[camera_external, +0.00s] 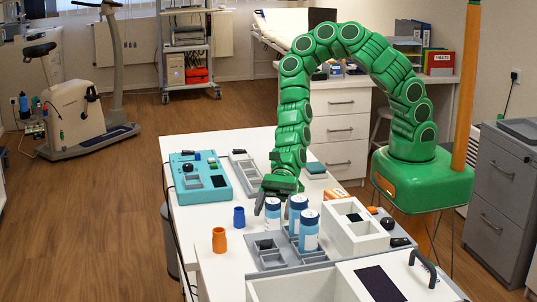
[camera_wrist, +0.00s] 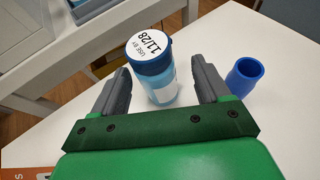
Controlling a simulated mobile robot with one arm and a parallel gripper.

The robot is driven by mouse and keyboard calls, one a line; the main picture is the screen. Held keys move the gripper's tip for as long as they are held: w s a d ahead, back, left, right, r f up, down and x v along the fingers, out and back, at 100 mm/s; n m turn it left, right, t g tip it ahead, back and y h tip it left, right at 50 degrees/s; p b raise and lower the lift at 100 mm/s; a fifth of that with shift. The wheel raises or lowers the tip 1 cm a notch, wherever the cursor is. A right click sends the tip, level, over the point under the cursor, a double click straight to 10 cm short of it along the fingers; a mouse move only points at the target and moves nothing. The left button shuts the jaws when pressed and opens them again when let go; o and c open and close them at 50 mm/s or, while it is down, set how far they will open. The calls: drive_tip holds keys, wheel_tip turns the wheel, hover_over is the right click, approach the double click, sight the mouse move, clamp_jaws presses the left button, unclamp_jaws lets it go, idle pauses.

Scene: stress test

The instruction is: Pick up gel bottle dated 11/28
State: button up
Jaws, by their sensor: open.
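The gel bottle dated 11/28 (camera_wrist: 158,82) shows in the wrist view, with a dark blue cap, a white lid label reading "USE BY 11/28" and a blue body. My gripper (camera_wrist: 163,76) is open, with one finger on each side of the bottle and visible gaps between. In the external view my gripper (camera_external: 277,192) points down at the leftmost of three blue-and-white bottles (camera_external: 272,213); it appears to be the same one. The other two bottles, a middle one (camera_external: 297,214) and a front one (camera_external: 309,232), stand close by to the right.
A blue cup (camera_wrist: 245,76) stands right of the gripper in the wrist view; an orange cup (camera_external: 219,240) is nearby in the external view. A grey tray (camera_external: 268,262), a white divided box (camera_external: 352,228) and a teal panel (camera_external: 200,178) surround the bottles on the white table.

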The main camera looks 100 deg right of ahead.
sight(271, 222)
drive_tip(key=x, duration=0.2)
drive_tip(key=shift+a+f, duration=0.35)
drive_tip(key=shift+w+a+f, duration=0.3)
drive_tip(key=shift+a, duration=0.3)
drive_tip(key=c, duration=1.1)
drive_tip(key=shift+r, duration=0.15)
drive_tip(key=shift+r, duration=4.9)
